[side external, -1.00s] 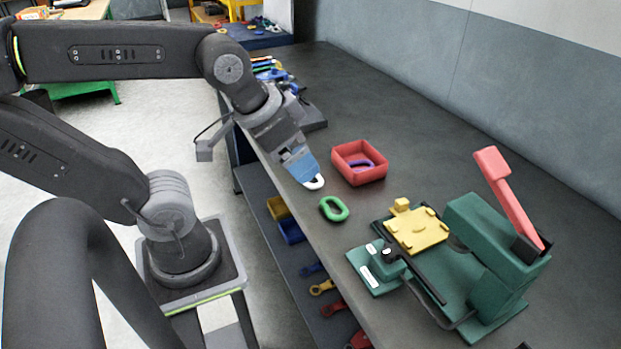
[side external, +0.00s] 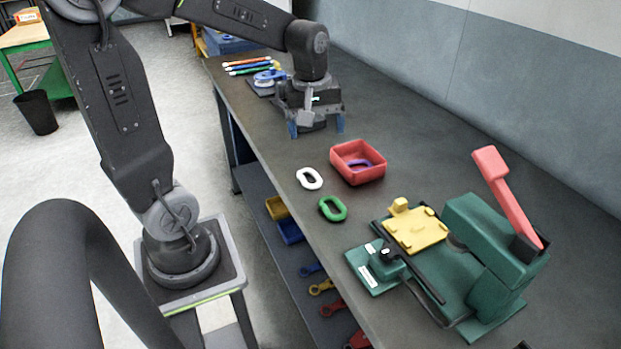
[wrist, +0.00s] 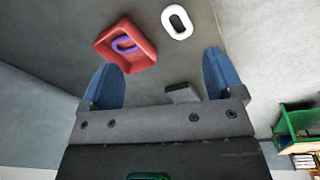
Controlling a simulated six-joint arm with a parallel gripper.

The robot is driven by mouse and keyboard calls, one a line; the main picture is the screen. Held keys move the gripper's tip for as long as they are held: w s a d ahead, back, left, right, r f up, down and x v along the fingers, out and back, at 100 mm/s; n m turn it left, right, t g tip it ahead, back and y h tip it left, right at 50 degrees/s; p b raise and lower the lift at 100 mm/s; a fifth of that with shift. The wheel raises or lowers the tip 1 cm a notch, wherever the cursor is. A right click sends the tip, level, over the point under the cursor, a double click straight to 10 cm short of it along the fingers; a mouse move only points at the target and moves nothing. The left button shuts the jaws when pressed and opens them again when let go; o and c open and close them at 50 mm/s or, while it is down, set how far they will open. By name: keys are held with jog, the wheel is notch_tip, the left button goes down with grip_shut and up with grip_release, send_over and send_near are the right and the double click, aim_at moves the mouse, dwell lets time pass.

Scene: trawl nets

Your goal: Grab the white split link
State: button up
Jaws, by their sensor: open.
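The white split link (side external: 309,178) lies flat on the dark bench, near its front edge, left of the red tray. It also shows in the wrist view (wrist: 177,22), at the top, beyond my fingertips. My gripper (side external: 317,129) is open and empty. Its two blue fingers are apart, over the bench farther back than the link. In the wrist view my gripper (wrist: 158,70) has nothing between its fingers but a small grey block-like shape lower down. The gripper does not touch the link.
A red tray (side external: 345,152) holds a purple link (side external: 359,164). A green link (side external: 333,208) lies beside the white one. A green fixture (side external: 480,250) with a yellow plate (side external: 416,230) and red lever stands at the right. Coloured pens (side external: 248,66) lie behind my gripper.

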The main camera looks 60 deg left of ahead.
jog(key=w+a+f+n+g, duration=0.1)
jog(key=w+a+f+n, duration=0.1)
jog(key=a+f+n, duration=0.25)
send_near(312, 175)
jog(key=shift+h, duration=0.3)
jog(key=f, duration=0.2)
jog(key=d+f, duration=0.1)
jog(key=f, duration=0.2)
jog(key=s+f, duration=0.1)
jog(key=f, duration=0.2)
jog(key=shift+d+f, duration=0.2)
jog(key=shift+d, duration=0.1)
jog(key=shift+c, duration=0.4)
jog(key=shift+r, duration=0.1)
jog(key=c, duration=1.1)
